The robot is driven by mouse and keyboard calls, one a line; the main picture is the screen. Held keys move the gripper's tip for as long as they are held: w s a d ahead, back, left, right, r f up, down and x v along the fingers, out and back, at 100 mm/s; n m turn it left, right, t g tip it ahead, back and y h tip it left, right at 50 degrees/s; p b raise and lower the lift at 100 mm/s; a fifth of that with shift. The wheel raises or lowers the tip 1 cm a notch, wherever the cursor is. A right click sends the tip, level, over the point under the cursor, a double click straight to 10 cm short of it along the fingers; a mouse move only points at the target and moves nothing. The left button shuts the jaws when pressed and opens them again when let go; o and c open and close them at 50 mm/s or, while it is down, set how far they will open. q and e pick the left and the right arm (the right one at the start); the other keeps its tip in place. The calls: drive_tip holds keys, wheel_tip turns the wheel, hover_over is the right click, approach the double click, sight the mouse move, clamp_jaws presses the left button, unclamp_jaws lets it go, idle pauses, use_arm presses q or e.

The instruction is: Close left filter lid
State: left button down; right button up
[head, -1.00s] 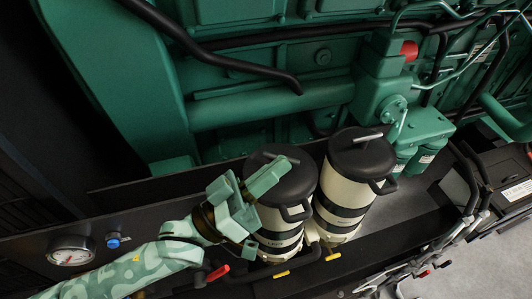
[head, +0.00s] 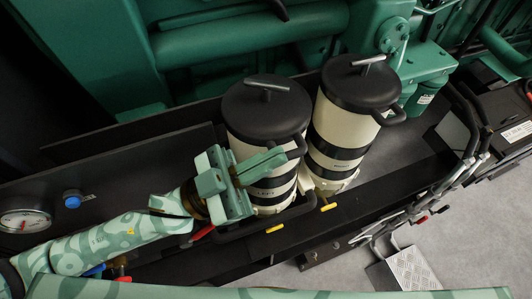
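The left filter is a cream canister (head: 243,147) with black bands and lettering on its front. Its round black lid (head: 262,108) lies over the top, with a metal T-bar in the middle and a black loop handle (head: 299,147) at its front right. I see no clear gap under the lid, but the gripper hides part of the front. My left gripper (head: 284,156) is in front of the canister, below the lid's rim. Its fingers lie close together, pointing right, with tips near the loop handle; contact is unclear. My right gripper is out of view.
The right filter (head: 332,125), with its own black lid (head: 361,82), stands close beside the left one. Black pipes with yellow tags (head: 275,228) run in front. A pressure gauge (head: 25,221) and blue knob (head: 72,202) are at left. Green engine parts are behind.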

use_arm(q)
drive_tip(key=shift+f, duration=0.3)
drive_tip(key=v, duration=0.7)
drive_tip(key=shift+a+b, duration=0.25)
drive_tip(key=shift+b, duration=0.2)
drive_tip(key=shift+s, duration=0.2)
